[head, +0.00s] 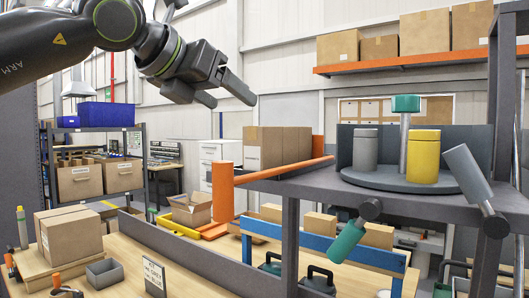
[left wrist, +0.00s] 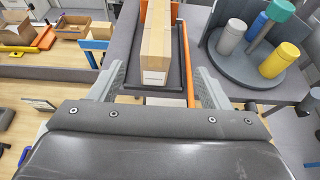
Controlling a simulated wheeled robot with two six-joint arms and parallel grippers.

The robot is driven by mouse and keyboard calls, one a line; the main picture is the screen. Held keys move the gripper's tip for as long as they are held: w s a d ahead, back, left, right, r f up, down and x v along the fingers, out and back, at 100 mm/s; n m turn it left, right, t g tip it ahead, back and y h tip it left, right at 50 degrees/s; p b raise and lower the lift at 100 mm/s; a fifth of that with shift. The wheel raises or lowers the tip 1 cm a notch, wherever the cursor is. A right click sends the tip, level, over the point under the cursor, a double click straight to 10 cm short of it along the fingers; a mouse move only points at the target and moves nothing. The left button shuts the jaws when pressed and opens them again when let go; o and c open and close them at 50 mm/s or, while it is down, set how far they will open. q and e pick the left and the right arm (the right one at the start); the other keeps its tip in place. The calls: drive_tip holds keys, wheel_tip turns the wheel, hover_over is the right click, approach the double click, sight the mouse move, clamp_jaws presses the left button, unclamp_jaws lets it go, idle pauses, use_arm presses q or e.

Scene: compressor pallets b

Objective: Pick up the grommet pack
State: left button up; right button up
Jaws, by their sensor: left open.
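A row of brown cartons (head: 265,145) stands on the upper shelf, left of the round turntable. The left wrist view shows the row end-on, and its nearest carton (left wrist: 156,62) has a white label too small to read. I cannot tell by name which is the grommet pack. My left gripper (head: 230,100) is open and empty, above and left of the cartons in the head view. In the left wrist view its fingers (left wrist: 160,88) are spread wide, with the carton row between and beyond them. My right gripper is not in view.
An orange rail (left wrist: 185,65) runs beside the cartons. The grey turntable (head: 365,178) holds grey and yellow canisters and a teal-topped post. A dark shelf upright (head: 503,100) stands at right. Below are a wooden bench with cartons (head: 72,238) and a blue rail (head: 325,248).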

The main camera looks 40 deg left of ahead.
sight(263, 132)
use_arm(q)
drive_tip(key=p+x, duration=0.2)
drive_tip(key=x, duration=0.6)
drive_tip(key=shift+w+a+f+p, duration=0.15)
drive_tip(key=shift+w+f+p, duration=0.05)
drive_tip(key=shift+f+p, duration=0.15)
drive_tip(key=x, duration=0.1)
drive_tip(key=p+x, duration=0.1)
drive_tip(key=x, duration=0.2)
drive_tip(key=shift+w+a+f+p, duration=0.1)
drive_tip(key=shift+a+f+p, duration=0.2)
drive_tip(key=shift+f+p, duration=0.15)
drive_tip(key=shift+d, duration=0.1)
drive_tip(key=c, duration=1.1)
